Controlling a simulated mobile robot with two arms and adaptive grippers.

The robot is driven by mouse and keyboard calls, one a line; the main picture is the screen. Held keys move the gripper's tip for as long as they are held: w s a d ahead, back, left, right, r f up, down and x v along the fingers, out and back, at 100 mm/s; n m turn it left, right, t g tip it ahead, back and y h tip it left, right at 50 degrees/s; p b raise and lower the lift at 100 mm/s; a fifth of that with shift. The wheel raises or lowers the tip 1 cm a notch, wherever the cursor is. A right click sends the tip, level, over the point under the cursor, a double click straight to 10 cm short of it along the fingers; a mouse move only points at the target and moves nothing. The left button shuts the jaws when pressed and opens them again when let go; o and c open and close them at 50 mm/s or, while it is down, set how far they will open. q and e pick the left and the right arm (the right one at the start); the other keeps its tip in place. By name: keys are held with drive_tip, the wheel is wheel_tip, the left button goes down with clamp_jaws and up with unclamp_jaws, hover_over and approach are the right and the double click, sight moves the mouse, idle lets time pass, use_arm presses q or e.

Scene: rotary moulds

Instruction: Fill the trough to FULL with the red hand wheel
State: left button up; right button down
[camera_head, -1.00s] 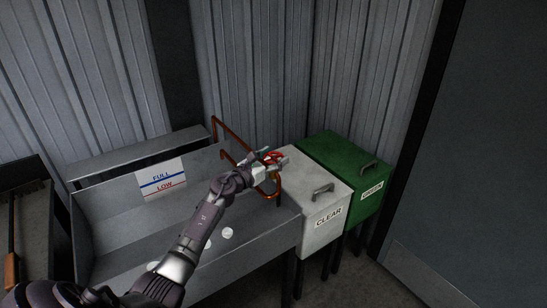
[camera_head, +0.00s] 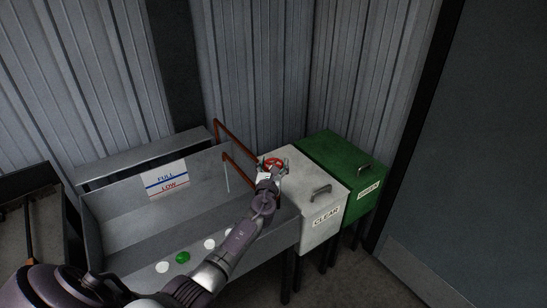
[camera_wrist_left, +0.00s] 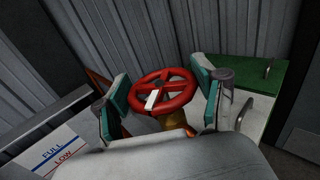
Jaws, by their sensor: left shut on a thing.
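The red hand wheel (camera_head: 274,161) sits on a copper pipe above the trough's right end. In the left wrist view, the wheel (camera_wrist_left: 163,77) has one pale spoke mark. My left gripper (camera_head: 272,168) is at the wheel, its teal-padded fingers (camera_wrist_left: 160,98) on either side and shut on it. The grey metal trough (camera_head: 110,238) carries a plate (camera_head: 166,179) with a blue FULL line above a red LOW line. A thin pale stream (camera_head: 227,178) hangs below the pipe spout (camera_head: 226,156). The water level is hard to make out. My right gripper is out of view.
White discs (camera_head: 162,267) and a green disc (camera_head: 183,257) lie in the trough, partly behind my arm. A white CLEAR box (camera_head: 310,192) and a green GREEN box (camera_head: 345,160), both with handles, stand right of the trough. Corrugated walls rise close behind.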

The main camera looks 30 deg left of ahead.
use_arm(q)
drive_tip(key=shift+d+n+g+y, duration=0.1)
drive_tip(key=shift+n+g+y, duration=0.5)
drive_tip(key=shift+n+y, duration=0.4)
drive_tip(key=shift+n+g+y+b, duration=0.8)
drive_tip(key=shift+n+g+y, duration=0.15)
drive_tip(key=shift+y, duration=0.45)
drive_tip(key=shift+g+y, duration=0.25)
drive_tip(key=shift+y, duration=0.05)
drive_tip(key=o, duration=1.1)
drive_tip(key=shift+o, duration=0.2)
drive_tip(key=v, duration=1.2)
